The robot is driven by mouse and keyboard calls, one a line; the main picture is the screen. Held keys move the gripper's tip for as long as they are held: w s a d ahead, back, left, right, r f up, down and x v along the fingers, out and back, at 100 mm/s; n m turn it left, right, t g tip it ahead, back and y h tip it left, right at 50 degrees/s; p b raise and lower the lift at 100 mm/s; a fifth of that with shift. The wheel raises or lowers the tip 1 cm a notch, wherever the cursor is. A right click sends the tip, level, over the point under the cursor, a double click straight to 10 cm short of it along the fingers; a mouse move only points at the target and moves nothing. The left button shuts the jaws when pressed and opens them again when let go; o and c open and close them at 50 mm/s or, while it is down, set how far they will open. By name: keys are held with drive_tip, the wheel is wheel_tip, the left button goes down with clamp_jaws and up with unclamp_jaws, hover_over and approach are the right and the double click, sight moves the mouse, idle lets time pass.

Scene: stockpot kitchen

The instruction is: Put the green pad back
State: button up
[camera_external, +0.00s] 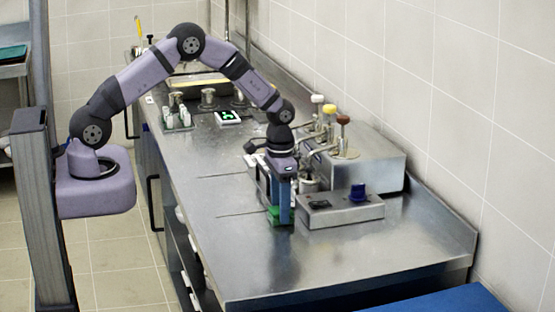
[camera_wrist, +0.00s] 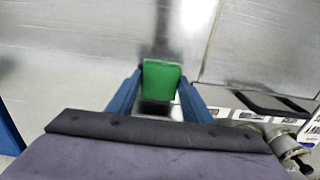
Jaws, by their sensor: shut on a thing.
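The green pad (camera_wrist: 161,80) is a small green block. In the wrist view it sits between the two blue fingertips of my gripper (camera_wrist: 160,92), which are closed on its sides. In the external view the green pad (camera_external: 274,215) shows at the lower end of my gripper (camera_external: 281,212), which points straight down over the steel counter (camera_external: 350,255). The pad is close to the counter surface; I cannot tell whether it touches. My fingers hide part of it in the external view.
A steel box with a blue knob (camera_external: 357,193) stands just right of my gripper. The front of the counter is clear.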

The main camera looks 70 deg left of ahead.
drive_tip(key=o, duration=1)
wheel_tip(320, 180, up, 12)
drive_tip(key=b, duration=0.3)
drive_tip(key=shift+r+b, duration=0.2)
drive_tip(key=shift+b, duration=0.15)
drive_tip(key=s+d+f, duration=0.1)
drive_tip(key=s, duration=0.7)
drive_tip(key=s+d+f, duration=0.1)
drive_tip(key=s+f, duration=0.1)
drive_tip(key=s, duration=0.6)
drive_tip(key=s+d+f, duration=0.1)
drive_tip(key=s, duration=0.8)
drive_tip(key=shift+d+f, duration=0.15)
drive_tip(key=shift+d, duration=0.1)
